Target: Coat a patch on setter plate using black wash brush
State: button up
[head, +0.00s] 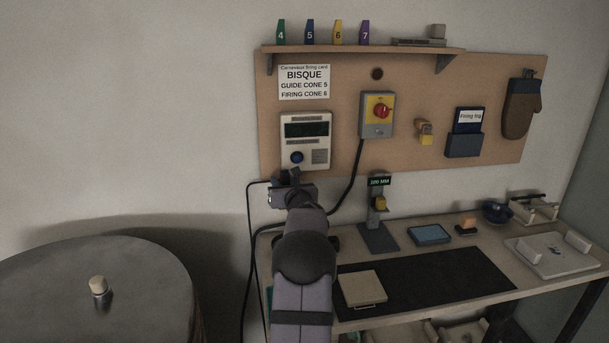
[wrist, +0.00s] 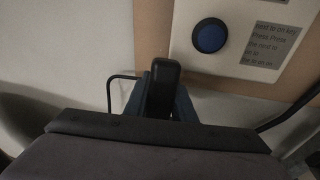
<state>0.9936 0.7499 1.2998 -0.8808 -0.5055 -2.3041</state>
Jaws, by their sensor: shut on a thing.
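A pale square plate (head: 362,288), likely the setter plate, lies on the black mat on the bench. My gripper (head: 291,179) is raised well above the bench, close to the wall controller's blue button. In the wrist view my gripper (wrist: 162,100) is shut on a dark, round-ended thing (wrist: 163,82) that stands up between the jaws. Too little of it shows to tell whether it is the black wash brush. I cannot pick out a brush on the bench. My arm hides part of the bench's left end.
The controller (head: 305,139) hangs on the board; its blue button (wrist: 210,36) is close in the wrist view. A red-knob switch (head: 377,113), a gauge stand (head: 378,215), a blue pad (head: 430,235), a dark blue bowl (head: 495,212) and a white tray (head: 552,255) stand around.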

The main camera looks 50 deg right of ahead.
notch_tip(320, 180, down, 7)
jog(key=s+m+g, duration=0.1)
jog(key=m+g, duration=0.2)
jog(key=shift+s+d+r+p, duration=0.2)
jog(key=shift+s+p, duration=0.15)
jog(key=shift+p, duration=0.05)
jog(key=shift+f, duration=0.2)
jog(key=shift+f+b, duration=1.5)
jog(key=shift+f, duration=1.3)
jog(key=shift+f+b, duration=0.65)
jog(key=shift+b, duration=0.15)
jog(key=shift+r, duration=0.1)
